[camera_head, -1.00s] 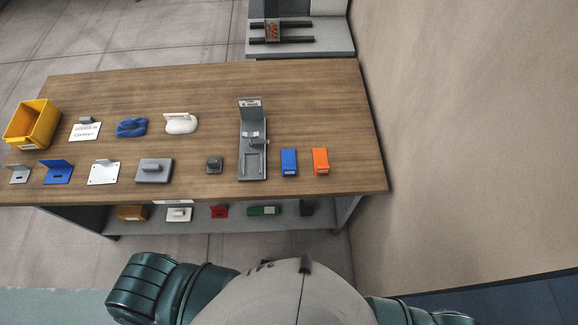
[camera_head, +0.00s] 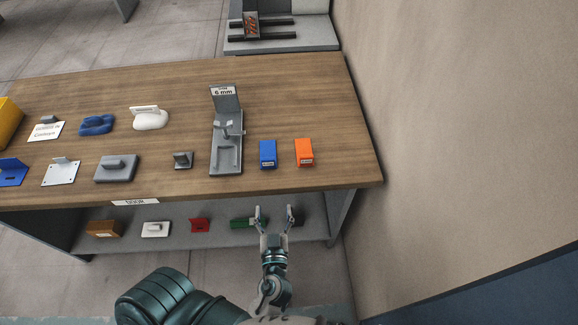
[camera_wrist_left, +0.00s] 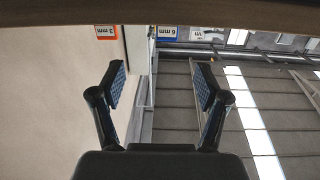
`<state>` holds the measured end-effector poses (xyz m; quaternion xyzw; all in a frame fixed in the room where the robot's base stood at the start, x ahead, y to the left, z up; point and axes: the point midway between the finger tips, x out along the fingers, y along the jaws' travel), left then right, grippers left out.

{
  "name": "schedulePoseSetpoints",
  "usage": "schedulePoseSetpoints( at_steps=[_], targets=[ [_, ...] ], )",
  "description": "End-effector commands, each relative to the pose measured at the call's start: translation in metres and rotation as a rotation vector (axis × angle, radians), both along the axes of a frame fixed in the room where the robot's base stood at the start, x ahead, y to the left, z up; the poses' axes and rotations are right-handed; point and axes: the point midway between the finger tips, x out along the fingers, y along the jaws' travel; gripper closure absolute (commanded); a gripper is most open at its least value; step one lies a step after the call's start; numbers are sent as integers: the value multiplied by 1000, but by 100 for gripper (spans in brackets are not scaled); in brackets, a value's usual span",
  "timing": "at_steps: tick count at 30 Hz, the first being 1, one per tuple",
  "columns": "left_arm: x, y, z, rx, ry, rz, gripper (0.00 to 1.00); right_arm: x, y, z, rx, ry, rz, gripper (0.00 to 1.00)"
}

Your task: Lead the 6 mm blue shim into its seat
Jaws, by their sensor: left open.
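The blue shim (camera_head: 267,153) stands on the table near its front edge, right of the grey fixture. Its blue 6 mm label (camera_wrist_left: 167,32) shows upside down at the top of the left wrist view. The grey fixture (camera_head: 226,160) has a raised back plate with a 6 mm sign (camera_head: 223,91) and a recess in its base. My left gripper (camera_head: 274,208) is open and empty in front of the table edge, below the blue shim in the picture. Its two fingers (camera_wrist_left: 160,85) are spread in the left wrist view. My right gripper is out of view.
An orange block (camera_head: 304,152) stands just right of the blue shim, its label reading 3 mm in the wrist view. A lower shelf (camera_head: 215,234) holds several items. The table's right end is clear.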

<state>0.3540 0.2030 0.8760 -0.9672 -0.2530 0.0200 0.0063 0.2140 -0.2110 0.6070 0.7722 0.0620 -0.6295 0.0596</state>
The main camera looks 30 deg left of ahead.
Motion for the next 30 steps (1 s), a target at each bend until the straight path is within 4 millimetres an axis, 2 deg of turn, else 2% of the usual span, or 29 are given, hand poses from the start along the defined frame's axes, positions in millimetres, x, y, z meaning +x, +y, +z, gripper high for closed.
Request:
schedulePoseSetpoints(
  at_steps=[4,8,18,22,30],
  targets=[
    [-1,14,19,2,-48,43,25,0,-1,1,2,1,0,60],
    [17,22,25,6,-52,42,25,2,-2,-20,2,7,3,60],
    [74,54,25,10,-49,38,25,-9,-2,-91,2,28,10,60],
    [91,65,23,9,-48,38,25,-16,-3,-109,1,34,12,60],
    [112,78,21,10,-45,39,25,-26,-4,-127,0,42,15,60]
  ],
)
